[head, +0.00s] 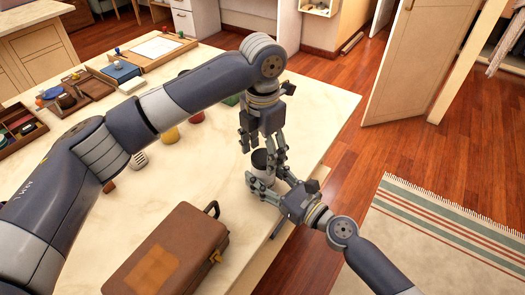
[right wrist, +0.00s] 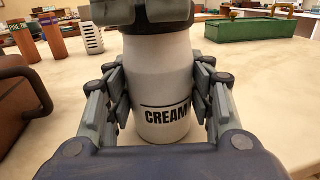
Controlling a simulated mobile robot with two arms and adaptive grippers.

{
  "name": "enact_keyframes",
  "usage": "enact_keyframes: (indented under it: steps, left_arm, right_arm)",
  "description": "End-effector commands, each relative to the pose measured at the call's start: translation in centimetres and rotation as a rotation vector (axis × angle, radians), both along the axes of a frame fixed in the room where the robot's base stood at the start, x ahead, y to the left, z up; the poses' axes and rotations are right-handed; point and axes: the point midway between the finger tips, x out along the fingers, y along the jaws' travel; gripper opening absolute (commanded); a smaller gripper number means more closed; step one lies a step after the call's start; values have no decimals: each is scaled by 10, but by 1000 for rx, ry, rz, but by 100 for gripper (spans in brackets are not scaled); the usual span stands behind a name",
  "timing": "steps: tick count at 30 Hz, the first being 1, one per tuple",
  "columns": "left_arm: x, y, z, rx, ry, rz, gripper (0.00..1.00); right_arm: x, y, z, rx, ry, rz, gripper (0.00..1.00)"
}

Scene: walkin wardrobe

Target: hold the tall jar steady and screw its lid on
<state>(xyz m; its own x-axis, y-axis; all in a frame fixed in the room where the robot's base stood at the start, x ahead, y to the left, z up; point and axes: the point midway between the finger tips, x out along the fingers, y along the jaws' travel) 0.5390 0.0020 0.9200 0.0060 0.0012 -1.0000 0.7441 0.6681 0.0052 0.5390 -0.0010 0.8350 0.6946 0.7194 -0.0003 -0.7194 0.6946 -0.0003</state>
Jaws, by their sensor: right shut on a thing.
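The tall jar (head: 262,174) is white and stands upright near the table's right edge. In the right wrist view its label reads CREAM (right wrist: 166,116). A black lid (head: 261,159) sits at the jar's top and also shows at the top of the right wrist view (right wrist: 150,25); how far it is threaded cannot be seen. My right gripper (head: 266,181) is shut on the jar's body from both sides. My left gripper (head: 264,151) points down from above, its fingers spread around the lid; whether they press on it is unclear.
A brown case (head: 165,255) with a handle lies at the table's front. The marble-like tabletop (head: 190,185) is clear between the case and the containers.

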Motion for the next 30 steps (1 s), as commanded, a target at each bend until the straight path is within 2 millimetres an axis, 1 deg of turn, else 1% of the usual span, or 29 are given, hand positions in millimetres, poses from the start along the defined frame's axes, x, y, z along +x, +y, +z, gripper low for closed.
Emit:
enact_keyframes:
  steps: [10,14,18,21,29,30]
  left_arm:
    - [-1,0,1,1,2,0,68]
    - [0,0,12,0,0,1,68]
    - [0,0,31,1,1,0,68]
    - [-1,0,41,0,1,1,68]
    - [-1,0,44,2,3,1,68]
    - [-1,0,44,2,3,1,65]
  right_arm:
    - [0,0,-1,0,1,1,0]
    - [0,0,0,0,1,0,0]
    - [0,0,-1,0,1,0,0]
    - [0,0,0,1,1,0,0]
    - [0,0,0,1,1,-1,0]
    - [0,0,0,1,1,-1,0]
